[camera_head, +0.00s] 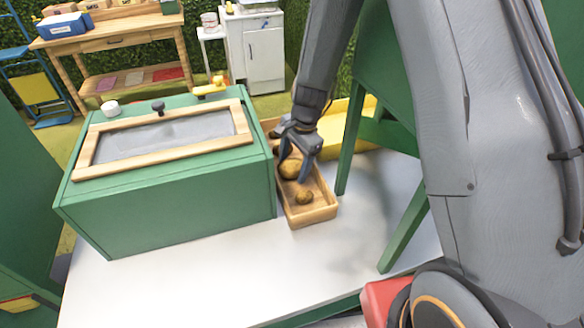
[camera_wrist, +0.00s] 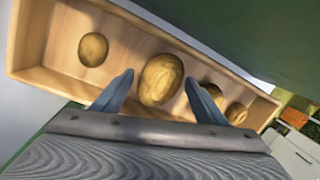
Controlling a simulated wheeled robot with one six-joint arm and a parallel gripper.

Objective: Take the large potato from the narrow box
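The narrow box (camera_head: 310,214) is a shallow wooden tray on the white table, to the right of the green chest; it also shows in the wrist view (camera_wrist: 45,80). Several potatoes lie in it in a row. The large potato (camera_head: 290,168) lies near its middle, and in the wrist view it (camera_wrist: 160,79) sits between my fingertips. A smaller potato (camera_head: 304,197) lies near the front end. My gripper (camera_head: 298,174) points down into the box with its fingers apart, one on each side of the large potato; in the wrist view there are gaps between the fingers (camera_wrist: 160,84) and it.
The green chest (camera_head: 170,213) with a wood-framed lid stands close on the left of the box. A green frame leg (camera_head: 350,140) and a yellow tray (camera_head: 335,128) are close on the right. The white tabletop (camera_head: 200,280) in front is clear.

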